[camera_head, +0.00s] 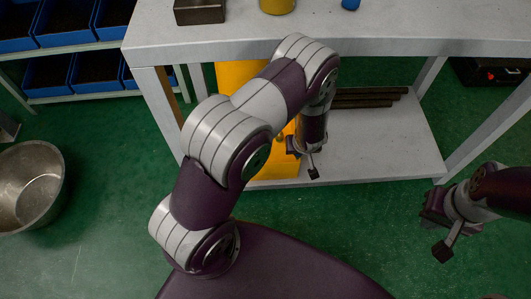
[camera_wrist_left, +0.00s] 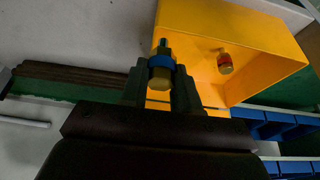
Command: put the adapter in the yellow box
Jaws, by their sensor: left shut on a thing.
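The yellow box (camera_head: 240,78) stands on the lower shelf of the table, partly hidden behind my left arm in the head view. In the left wrist view the box (camera_wrist_left: 262,35) fills the upper right, with its opening in sight. My left gripper (camera_head: 293,146) is at the box's right side. In the left wrist view it is shut on a brass fitting with a blue band and green tip, the adapter (camera_wrist_left: 162,66), seen against the box's left part. I cannot tell its height over the rim. My right gripper (camera_head: 434,208) hangs at the right, away from the box; its fingers are unclear.
A brass piece with a red band (camera_wrist_left: 224,62) is inside the box. Dark pipes (camera_head: 368,97) lie on the shelf to the right of the box. The tabletop (camera_head: 400,28) is above, with table legs on both sides. A metal bowl (camera_head: 28,185) is at the left.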

